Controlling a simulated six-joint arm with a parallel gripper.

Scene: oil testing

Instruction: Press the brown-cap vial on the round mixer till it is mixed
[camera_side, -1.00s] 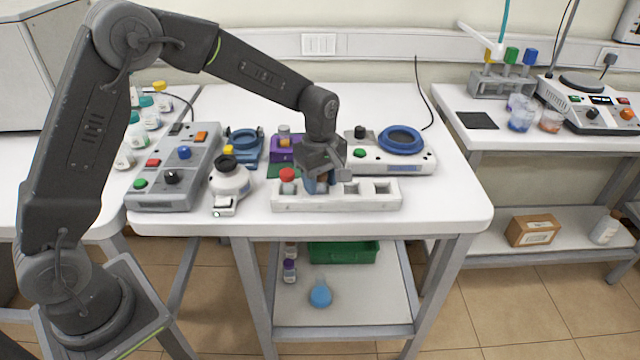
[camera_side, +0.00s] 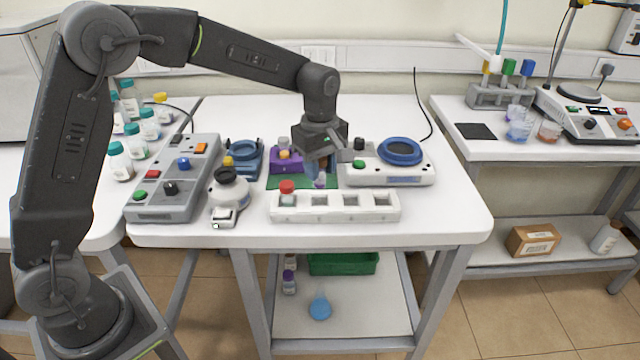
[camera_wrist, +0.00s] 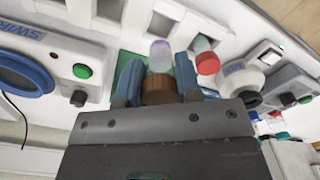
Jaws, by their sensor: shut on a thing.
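My gripper (camera_side: 320,172) is shut on the brown-cap vial (camera_wrist: 160,55) and holds it above the green mat, behind the white rack. In the wrist view, the brown cap sits between the blue fingers of my gripper (camera_wrist: 158,80), with the pale purplish body extending beyond. In the side view the vial is partly hidden by the fingers. A small round white device with a black top (camera_side: 228,188) stands left of the rack. It also shows in the wrist view (camera_wrist: 243,80). My gripper is well to its right and apart from it.
The white rack (camera_side: 340,212) holds a red-cap vial (camera_side: 287,190) at its left end; its other slots look empty. A swirl unit with a blue ring (camera_side: 400,150) stands right. A grey control box (camera_side: 170,190), blue device (camera_side: 243,160) and purple block (camera_side: 286,160) stand left of my gripper.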

